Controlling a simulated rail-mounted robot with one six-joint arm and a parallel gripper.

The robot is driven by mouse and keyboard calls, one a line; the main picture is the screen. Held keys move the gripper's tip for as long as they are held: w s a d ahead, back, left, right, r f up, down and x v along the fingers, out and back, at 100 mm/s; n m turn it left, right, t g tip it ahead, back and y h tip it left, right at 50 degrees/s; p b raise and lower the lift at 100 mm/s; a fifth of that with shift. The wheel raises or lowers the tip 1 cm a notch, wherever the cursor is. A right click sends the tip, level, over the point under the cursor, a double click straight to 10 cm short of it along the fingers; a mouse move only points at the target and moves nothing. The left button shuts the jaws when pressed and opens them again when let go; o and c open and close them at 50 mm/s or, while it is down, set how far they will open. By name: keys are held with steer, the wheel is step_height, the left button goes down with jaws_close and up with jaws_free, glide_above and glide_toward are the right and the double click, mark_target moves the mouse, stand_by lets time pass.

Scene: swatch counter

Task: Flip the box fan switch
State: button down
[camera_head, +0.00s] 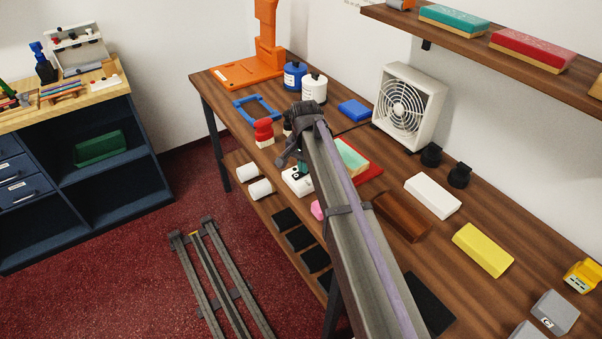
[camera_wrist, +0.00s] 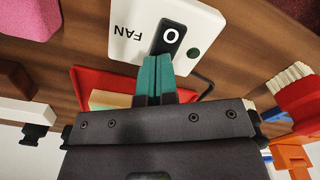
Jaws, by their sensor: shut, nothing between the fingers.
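The white switch box (camera_wrist: 125,20) is marked FAN and fills the top of the wrist view, with the text upside down. Its black rocker switch (camera_wrist: 170,37) shows a white O at one end, and a small green lamp (camera_wrist: 193,53) sits beside it. In the head view the switch box (camera_head: 294,184) lies at the table's front edge, partly behind my arm. My gripper (camera_wrist: 157,58) has its teal fingers shut and empty, with the tips at the rocker's other end; I cannot tell whether they touch. The white box fan (camera_head: 409,104) stands at the table's back.
A red tray (camera_wrist: 88,84) lies close to the switch box. A cable (camera_wrist: 206,85) runs from the box. White, brown and yellow blocks lie to the right.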

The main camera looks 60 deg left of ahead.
steer(key=shift+f, duration=0.2)
steer(key=shift+r, duration=0.1)
step_height(320, 180, up, 7)
steer(key=p, duration=0.7)
steer(key=shift+r, duration=0.1)
